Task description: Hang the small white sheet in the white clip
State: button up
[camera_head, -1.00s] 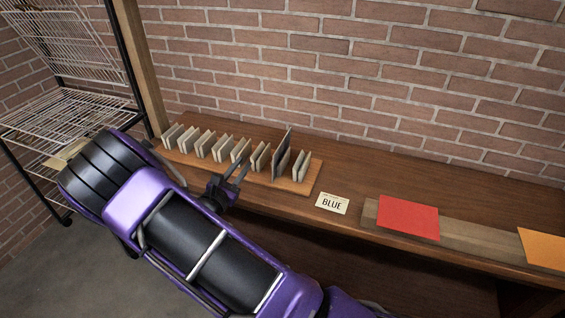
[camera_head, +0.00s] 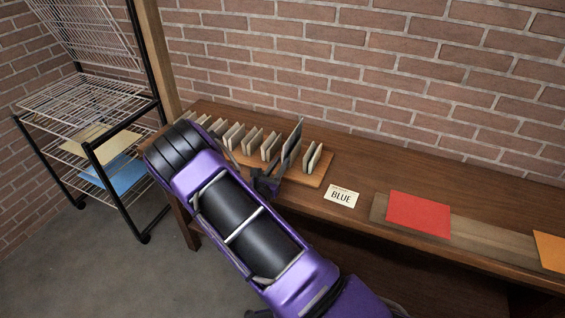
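I cannot make out a small white sheet or a clip that is clearly the white one. A wooden rack (camera_head: 312,180) on the bench holds a row of upright pale slotted pieces (camera_head: 233,134). A dark sheet (camera_head: 292,143) stands upright among them near the right end. My gripper (camera_head: 270,172) is just in front of the rack, close to the dark sheet. Its fingers are small and dark, and their gap is unclear. Whether it touches or holds anything cannot be seen. My forearm hides the rack's front left part.
A red sheet (camera_head: 418,212) and an orange sheet (camera_head: 550,248) lie on a board further right. A wire shelf (camera_head: 85,105) at left holds cream (camera_head: 100,143) and blue sheets (camera_head: 118,174). A brick wall stands behind.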

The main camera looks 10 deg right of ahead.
jog(key=shift+x, duration=0.8)
grip_shut()
notch_tip(320, 180, up, 7)
jog(key=p, duration=0.5)
jog(key=shift+r, duration=0.25)
